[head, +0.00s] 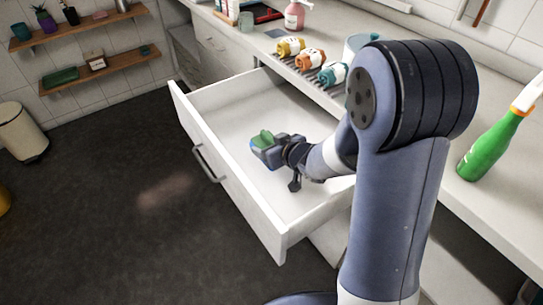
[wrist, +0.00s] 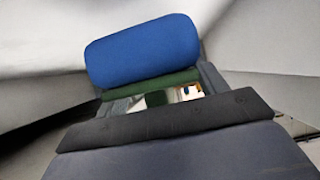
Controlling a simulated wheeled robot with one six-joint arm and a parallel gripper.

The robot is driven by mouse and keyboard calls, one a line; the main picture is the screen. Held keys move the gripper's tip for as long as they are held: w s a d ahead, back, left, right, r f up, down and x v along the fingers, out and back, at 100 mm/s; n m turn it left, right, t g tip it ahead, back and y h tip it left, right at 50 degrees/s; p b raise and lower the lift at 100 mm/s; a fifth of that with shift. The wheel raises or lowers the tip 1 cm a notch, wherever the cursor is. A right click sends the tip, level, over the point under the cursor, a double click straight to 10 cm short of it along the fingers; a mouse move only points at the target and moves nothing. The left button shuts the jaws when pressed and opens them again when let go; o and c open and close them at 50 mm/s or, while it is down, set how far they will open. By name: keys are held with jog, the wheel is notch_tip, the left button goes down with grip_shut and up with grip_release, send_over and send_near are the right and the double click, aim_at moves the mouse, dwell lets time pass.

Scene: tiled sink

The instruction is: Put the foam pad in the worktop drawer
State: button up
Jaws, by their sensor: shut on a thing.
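The worktop drawer (head: 233,107) is pulled open below the counter, and its white floor looks empty apart from my gripper and what it holds. My gripper (head: 265,146) is inside the drawer's outline, shut on the foam pad (head: 262,137), which shows green and blue. In the wrist view the pad's blue part (wrist: 143,50) sticks out beyond the jaws, with a green strip below it. The head view does not settle whether the pad touches the drawer floor. My forearm hides the drawer's right rear part.
Yellow (head: 290,47), orange (head: 310,60) and teal (head: 333,74) cups lie on a rack on the counter behind the drawer. A green spray bottle (head: 490,145) stands at the right, a pink bottle (head: 294,16) at the back.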

notch_tip(320, 180, down, 4)
jog(key=shift+r+b, duration=0.1)
jog(key=shift+b, duration=0.6)
jog(key=shift+r, duration=0.1)
jog(key=o, duration=0.6)
jog(key=shift+f, duration=0.2)
jog(key=shift+c, duration=0.2)
jog(key=o, duration=0.5)
jog(key=shift+c, duration=0.2)
jog(key=shift+r, duration=0.1)
